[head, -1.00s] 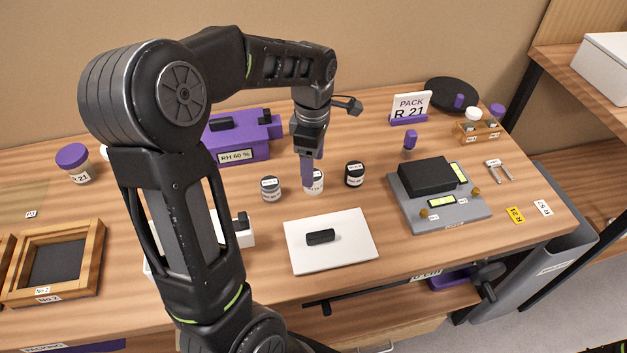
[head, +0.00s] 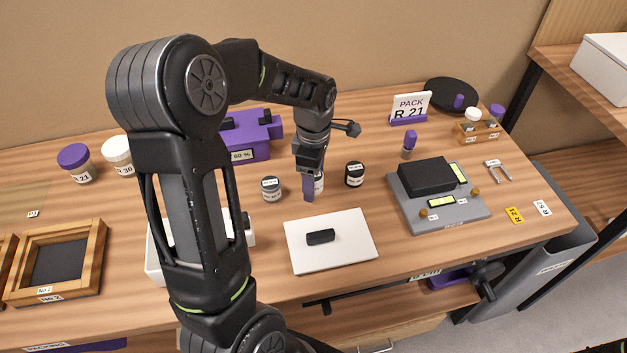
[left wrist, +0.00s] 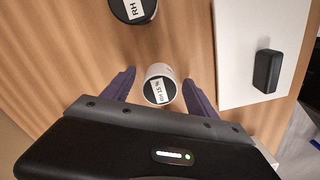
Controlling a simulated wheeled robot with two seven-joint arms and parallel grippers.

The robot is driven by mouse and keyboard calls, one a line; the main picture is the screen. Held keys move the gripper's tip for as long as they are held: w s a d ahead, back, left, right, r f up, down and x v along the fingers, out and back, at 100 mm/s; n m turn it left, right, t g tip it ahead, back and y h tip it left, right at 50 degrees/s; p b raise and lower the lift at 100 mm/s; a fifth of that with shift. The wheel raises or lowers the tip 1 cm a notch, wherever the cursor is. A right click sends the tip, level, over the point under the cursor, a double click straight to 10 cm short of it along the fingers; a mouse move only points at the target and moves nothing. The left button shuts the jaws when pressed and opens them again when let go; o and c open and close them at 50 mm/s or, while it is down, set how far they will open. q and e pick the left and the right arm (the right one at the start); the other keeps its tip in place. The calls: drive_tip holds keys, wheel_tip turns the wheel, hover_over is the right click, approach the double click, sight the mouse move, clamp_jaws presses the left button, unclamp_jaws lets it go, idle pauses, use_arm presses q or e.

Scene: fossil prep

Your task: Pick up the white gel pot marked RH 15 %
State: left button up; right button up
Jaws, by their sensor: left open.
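The white gel pot (head: 319,184) stands upright on the wooden bench, partly hidden behind a finger of my left gripper in the head view. In the left wrist view the pot (left wrist: 158,84) shows its dark top with a label reading RH 15 %. My left gripper (head: 311,192) is open and points down at the pot. In the left wrist view the purple fingers of the gripper (left wrist: 160,83) stand on either side of the pot, with a gap visible at each side. My right gripper is not in view.
A grey pot (head: 271,189) stands left of the white pot and a black pot (head: 355,174) right of it. A white board (head: 350,256) with a black block (head: 320,237) lies in front. A purple box (head: 262,134) stands behind, and a grey device (head: 465,212) at right.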

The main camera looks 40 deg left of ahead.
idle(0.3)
use_arm(q)
drive_tip(key=c, duration=1.5)
drive_tip(key=shift+o, duration=0.2)
drive_tip(key=shift+r, duration=0.15)
wheel_tip(320, 180, up, 10)
drive_tip(key=shift+f, duration=0.1)
